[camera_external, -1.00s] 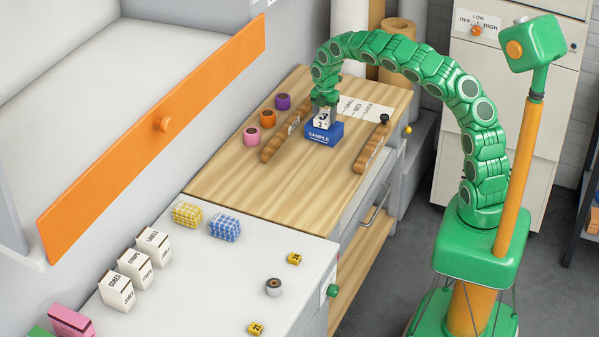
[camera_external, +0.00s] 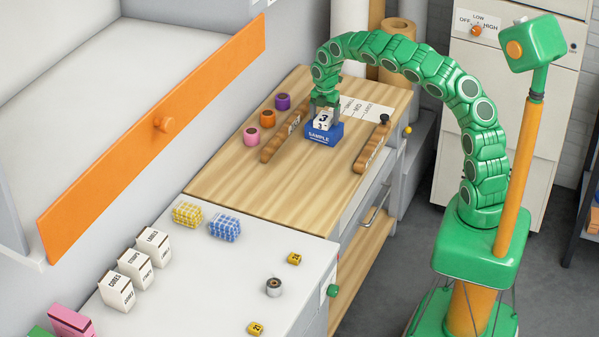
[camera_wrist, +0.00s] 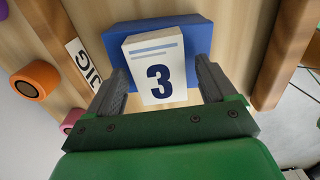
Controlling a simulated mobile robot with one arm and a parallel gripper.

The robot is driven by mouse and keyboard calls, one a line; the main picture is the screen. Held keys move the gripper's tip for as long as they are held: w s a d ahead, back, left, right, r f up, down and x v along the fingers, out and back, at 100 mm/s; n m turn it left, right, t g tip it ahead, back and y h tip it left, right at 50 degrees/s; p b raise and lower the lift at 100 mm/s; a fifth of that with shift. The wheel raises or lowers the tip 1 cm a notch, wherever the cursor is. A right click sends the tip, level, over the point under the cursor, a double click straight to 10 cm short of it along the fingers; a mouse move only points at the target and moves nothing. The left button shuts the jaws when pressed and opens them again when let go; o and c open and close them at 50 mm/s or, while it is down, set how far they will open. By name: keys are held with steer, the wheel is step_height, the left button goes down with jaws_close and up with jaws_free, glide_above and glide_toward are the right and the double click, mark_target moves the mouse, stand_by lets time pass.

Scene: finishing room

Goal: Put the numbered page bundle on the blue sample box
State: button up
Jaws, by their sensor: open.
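The numbered page bundle (camera_external: 323,121) is a small white block with a dark blue 3. It sits on top of the blue sample box (camera_external: 318,138), which stands on the wooden bench top. In the wrist view, the bundle (camera_wrist: 155,65) lies between the two grey fingers, in front of the blue box (camera_wrist: 190,28). My gripper (camera_external: 325,104) is directly above the box, its fingers open on either side of the bundle. In the wrist view, my gripper (camera_wrist: 163,70) shows narrow gaps beside the bundle. The bundle's contact underneath is hidden.
Wooden rails lie left (camera_external: 285,138) and right (camera_external: 371,148) of the box. Pink (camera_external: 252,136), orange (camera_external: 267,119) and purple (camera_external: 283,102) rolls stand left of them. A white label sheet (camera_external: 366,109) lies behind. The wooden top in front is clear.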

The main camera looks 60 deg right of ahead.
mark_target(325, 117)
step_height(325, 117, up, 12)
stand_by(0.5)
